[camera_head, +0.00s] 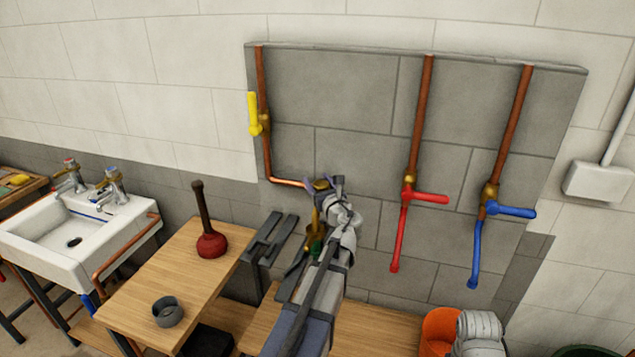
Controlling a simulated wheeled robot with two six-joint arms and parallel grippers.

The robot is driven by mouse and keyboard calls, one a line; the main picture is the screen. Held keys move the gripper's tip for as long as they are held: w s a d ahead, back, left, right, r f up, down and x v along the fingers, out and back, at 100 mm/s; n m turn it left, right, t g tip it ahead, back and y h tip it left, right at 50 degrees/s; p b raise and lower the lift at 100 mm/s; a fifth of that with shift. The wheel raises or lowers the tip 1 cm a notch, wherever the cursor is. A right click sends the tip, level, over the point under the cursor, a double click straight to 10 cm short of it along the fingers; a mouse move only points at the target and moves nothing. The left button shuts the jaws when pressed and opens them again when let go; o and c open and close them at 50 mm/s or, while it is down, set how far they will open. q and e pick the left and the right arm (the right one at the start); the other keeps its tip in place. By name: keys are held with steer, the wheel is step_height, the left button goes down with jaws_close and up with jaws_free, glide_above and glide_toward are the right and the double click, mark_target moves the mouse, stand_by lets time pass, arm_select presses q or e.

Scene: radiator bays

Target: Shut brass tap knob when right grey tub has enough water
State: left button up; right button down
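The brass tap (318,185) sits at the end of a copper pipe (287,182) low on the grey tiled panel. My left gripper (323,184) is at this tap, its fingers around or right beside the knob and partly hiding it. I cannot tell whether the fingers touch or grip it. A brass part with something green (315,246) shows just below, beside my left arm. No grey tub that I can make out, and no water level, shows; my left arm covers the area under the tap.
A red-handled tap (428,197) and a blue-handled tap (512,210) hang to the right; a yellow lever (253,114) is at left. A plunger (211,243) and dark ring (167,311) stand on a wooden bench. An orange bucket (437,330) is lower right; a sink (85,245) is far left.

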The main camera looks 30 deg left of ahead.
arm_select(q)
steer(key=c, duration=0.9)
steer(key=shift+c, duration=0.2)
steer(key=shift+t+h, duration=0.3)
steer(key=shift+d+m+t+h, duration=0.1)
steer(key=shift+m+t+h, duration=0.6)
steer(key=shift+m, duration=0.2)
steer(key=m+t+h, duration=0.2)
steer(key=m+h, duration=0.1)
steer(key=h, duration=0.1)
steer(key=shift+w+d+t, duration=0.3)
steer(key=shift+w+t, duration=0.05)
steer(key=shift+t, duration=0.05)
steer(key=shift+w+d+m+t+h, duration=0.1)
steer(key=shift+d+m+t+h, duration=0.15)
steer(key=shift+m+h, duration=0.65)
steer(key=shift+w+d+m+t+h, duration=0.15)
steer(key=shift+m+t+h, duration=0.3)
steer(key=shift+h, duration=0.8)
steer(key=shift+d+m+t+h, duration=0.2)
steer(key=shift+m+h, duration=0.65)
steer(key=shift+h, duration=0.2)
steer(key=o, duration=1.4)
steer(key=shift+c, duration=0.2)
